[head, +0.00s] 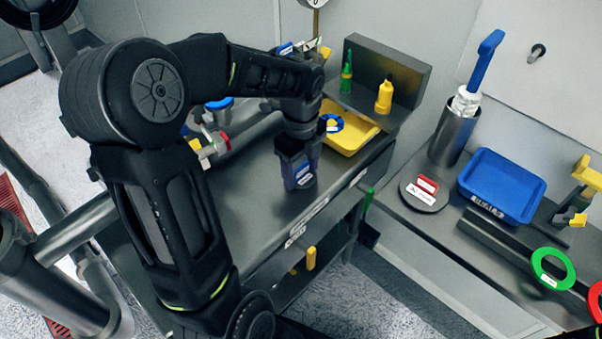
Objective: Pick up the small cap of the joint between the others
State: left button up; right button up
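My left arm reaches over the dark workbench (262,205), and its gripper (298,175) points down just above or at the bench top near the front edge. The fingers look dark blue with a small white label; I cannot tell whether they are apart or hold anything. Behind the arm, a grey pipe joint (209,150) with a red ring (223,141) and a blue round part (219,104) partly show. A blue ring (330,123) lies at the yellow tray (352,138). I cannot make out which piece is the small cap. My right gripper is not in view.
A green bottle (347,75) and a yellow bottle (384,96) stand on the back ledge. On the right bench are a metal cylinder (453,138) with a blue-handled tool, a blue tray (515,187) and a green ring (553,268). The bench right of my gripper is clear.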

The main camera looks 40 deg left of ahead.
aim_at(301, 166)
pick_arm(q)
jog(key=c, duration=1)
jog(key=shift+o, duration=0.2)
jog(key=shift+r, duration=0.1)
notch_tip(301, 166, up, 10)
jog(key=shift+f, duration=0.1)
dwell(0.6)
